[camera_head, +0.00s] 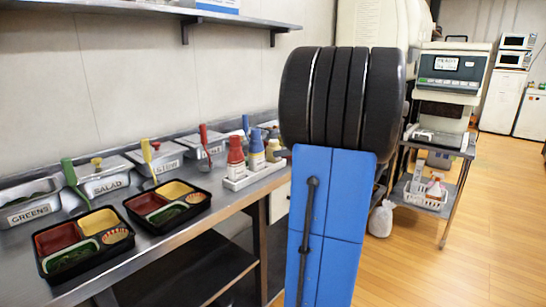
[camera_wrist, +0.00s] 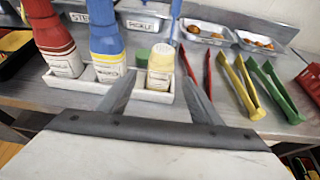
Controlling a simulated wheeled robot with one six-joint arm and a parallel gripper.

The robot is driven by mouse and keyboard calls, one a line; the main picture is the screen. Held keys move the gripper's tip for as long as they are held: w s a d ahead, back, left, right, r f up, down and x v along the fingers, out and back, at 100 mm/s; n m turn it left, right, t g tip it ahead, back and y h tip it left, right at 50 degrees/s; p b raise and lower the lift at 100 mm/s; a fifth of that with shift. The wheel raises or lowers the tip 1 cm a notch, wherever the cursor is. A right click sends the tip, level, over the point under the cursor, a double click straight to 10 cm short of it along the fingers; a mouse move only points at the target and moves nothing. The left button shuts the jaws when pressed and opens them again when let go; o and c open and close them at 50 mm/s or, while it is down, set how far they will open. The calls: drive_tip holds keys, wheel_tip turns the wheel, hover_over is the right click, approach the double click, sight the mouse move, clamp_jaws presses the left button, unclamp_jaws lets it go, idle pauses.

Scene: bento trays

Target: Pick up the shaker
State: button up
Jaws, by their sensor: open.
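The shaker (camera_wrist: 161,67) is small, with a yellowish top and a pale labelled body. It stands upright in the right part of a white holder (camera_wrist: 152,96) in the wrist view. In the head view the shaker (camera_head: 273,150) is partly hidden by my arm. My gripper (camera_wrist: 156,64) is open and empty in the wrist view. One finger shows to each side of the shaker in the picture; I cannot tell how far along the shaker they reach. My gripper is hidden behind my arm in the head view.
A red bottle (camera_wrist: 53,40) and a blue bottle (camera_wrist: 106,42) stand left of the shaker. Red tongs (camera_wrist: 207,85), yellow tongs (camera_wrist: 243,85) and green tongs (camera_wrist: 275,88) lie to its right. Two bento trays (camera_head: 84,241) (camera_head: 168,205) and labelled food bins (camera_head: 106,177) are on the counter.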

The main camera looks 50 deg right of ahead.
drive_tip(key=x, duration=1.1)
drive_tip(key=shift+c, duration=0.7)
drive_tip(key=c, duration=1)
drive_tip(key=shift+c, duration=0.2)
wheel_tip(320, 180, up, 10)
